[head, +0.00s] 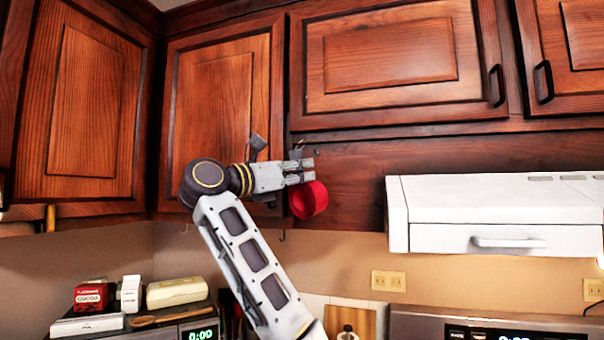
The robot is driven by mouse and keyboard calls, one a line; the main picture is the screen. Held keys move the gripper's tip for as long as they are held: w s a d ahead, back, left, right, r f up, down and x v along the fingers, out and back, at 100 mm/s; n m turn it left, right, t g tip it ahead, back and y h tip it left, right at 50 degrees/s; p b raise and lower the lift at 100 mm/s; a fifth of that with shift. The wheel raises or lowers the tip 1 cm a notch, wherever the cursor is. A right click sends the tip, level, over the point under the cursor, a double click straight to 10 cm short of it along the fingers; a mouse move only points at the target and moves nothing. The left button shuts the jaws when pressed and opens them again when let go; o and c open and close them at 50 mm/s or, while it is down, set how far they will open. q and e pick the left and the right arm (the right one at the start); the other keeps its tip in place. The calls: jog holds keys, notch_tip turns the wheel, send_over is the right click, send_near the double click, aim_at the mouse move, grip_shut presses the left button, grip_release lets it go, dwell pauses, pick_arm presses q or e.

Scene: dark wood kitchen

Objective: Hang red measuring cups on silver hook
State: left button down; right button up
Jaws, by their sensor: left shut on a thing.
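A red measuring cup (309,201) shows in the head view at the centre, just below the fingertips of my left gripper (305,172). My left gripper is shut on the red measuring cups and holds them up in front of the dark wood panel, beside the edge of the tall cabinet door. Only one cup shows clearly; I cannot tell how many are nested. Their handle is mostly hidden by the fingers. A small thin hook (282,236) hangs under the cabinet, below and left of the cup. Its colour is hard to tell. My right gripper is not in view.
A white range hood (495,212) juts out to the right of the cup. Wood cabinets (222,100) fill the upper view. The wall between cup and hood is free.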

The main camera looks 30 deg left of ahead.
pick_arm(q)
jog(key=shift+s+r, duration=0.1)
jog(key=shift+s, duration=0.05)
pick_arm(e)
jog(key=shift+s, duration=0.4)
pick_arm(q)
jog(key=shift+w+a, duration=0.15)
jog(key=shift+w, duration=0.25)
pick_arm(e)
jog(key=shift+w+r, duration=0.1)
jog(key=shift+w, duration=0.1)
pick_arm(q)
jog(key=shift+w, duration=0.1)
jog(key=shift+w+a+p, duration=0.25)
jog(key=shift+w, duration=0.8)
jog(key=shift+w+a+p, duration=0.25)
jog(key=shift+w, duration=0.8)
jog(key=shift+w+a+r+p, duration=0.1)
jog(key=shift+w+a+p, duration=0.1)
jog(key=shift+w, duration=0.4)
jog(key=shift+w+a+p, duration=0.1)
jog(key=shift+w+p, duration=0.05)
jog(key=shift+w, duration=0.45)
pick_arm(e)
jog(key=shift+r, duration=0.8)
pick_arm(q)
jog(key=shift+w, duration=0.55)
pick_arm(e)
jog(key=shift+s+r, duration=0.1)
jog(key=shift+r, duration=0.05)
